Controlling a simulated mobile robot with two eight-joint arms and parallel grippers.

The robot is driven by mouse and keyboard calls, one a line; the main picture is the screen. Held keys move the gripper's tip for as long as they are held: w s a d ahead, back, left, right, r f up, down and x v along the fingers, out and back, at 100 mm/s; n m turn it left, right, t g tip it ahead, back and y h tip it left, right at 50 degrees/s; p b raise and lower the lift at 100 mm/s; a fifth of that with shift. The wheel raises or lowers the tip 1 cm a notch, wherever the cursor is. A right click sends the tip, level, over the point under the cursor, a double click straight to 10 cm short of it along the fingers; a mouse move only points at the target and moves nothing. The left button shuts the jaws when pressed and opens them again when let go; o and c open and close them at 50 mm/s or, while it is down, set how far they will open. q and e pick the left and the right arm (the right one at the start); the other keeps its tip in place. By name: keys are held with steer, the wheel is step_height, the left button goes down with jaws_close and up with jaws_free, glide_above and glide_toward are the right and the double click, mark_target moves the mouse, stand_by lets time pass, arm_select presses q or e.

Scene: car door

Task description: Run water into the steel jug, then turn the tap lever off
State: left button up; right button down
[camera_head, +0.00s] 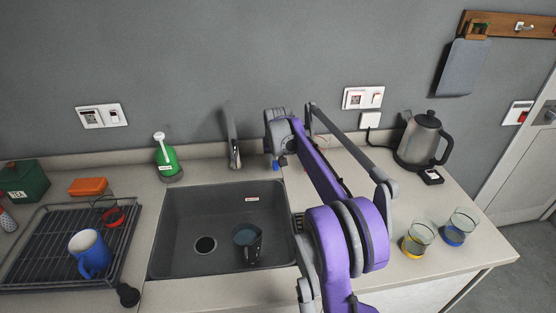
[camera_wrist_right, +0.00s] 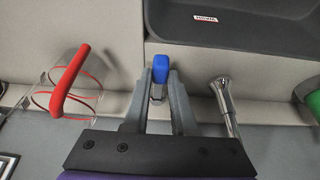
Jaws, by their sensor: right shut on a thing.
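The steel jug (camera_head: 253,254) stands upright in the dark sink basin (camera_head: 180,262), right of the drain. It looks dark, with a bluish-grey surface inside its mouth; I cannot tell how full it is. The tap spout (camera_head: 232,145) rises behind the sink and also shows in the right wrist view (camera_wrist_right: 222,98). No water stream is clearly visible. The tap lever's blue end (camera_wrist_right: 160,75) is between the fingers of my right gripper (camera_wrist_right: 160,82), which is shut on it. In the head view my right gripper (camera_head: 275,158) is right of the spout. My left gripper is out of view.
A drying rack (camera_head: 45,230) with a blue mug (camera_head: 90,253) stands left of the sink. A green bottle (camera_head: 167,162) is behind it. A kettle (camera_head: 420,140) and two glasses are at right. A red-handled clear vessel (camera_wrist_right: 70,85) is close beside my right gripper.

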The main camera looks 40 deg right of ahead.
steer(key=c, duration=0.7)
jaws_free()
steer(key=v, duration=1)
steer(key=shift+s+a+r, duration=0.15)
steer(key=shift+s+r, duration=0.05)
steer(key=shift+r, duration=0.15)
